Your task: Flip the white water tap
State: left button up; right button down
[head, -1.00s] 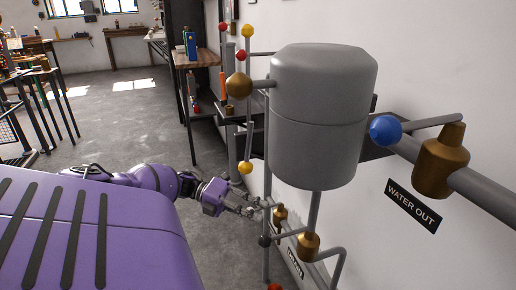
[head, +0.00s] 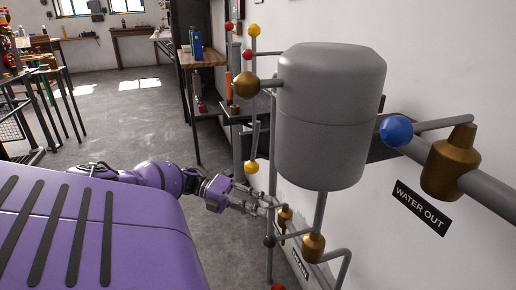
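I cannot make out a white tap for certain in the head view. The purple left arm reaches in from the left, and my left gripper (head: 260,201) is low in the middle, just left of the small brass valve (head: 285,214) under the grey tank (head: 331,115). Its fingers look apart, with nothing clearly held. Contact with the valve or its pipes cannot be told. A black-ball tap (head: 269,241) sits below the gripper, and a blue-ball tap (head: 395,130) is at the right by the WATER OUT sign (head: 421,207). My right gripper is not in view.
A second brass valve (head: 313,247) and thin upright pipes stand close to the gripper. A yellow ball (head: 251,167) hangs just above it. The white wall (head: 450,60) is behind the tank. Grey floor (head: 110,130) is open at the left.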

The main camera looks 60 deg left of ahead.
pick_arm(q)
jog(key=shift+s, duration=0.1)
jog(key=v, duration=1.2)
dwell(0.4)
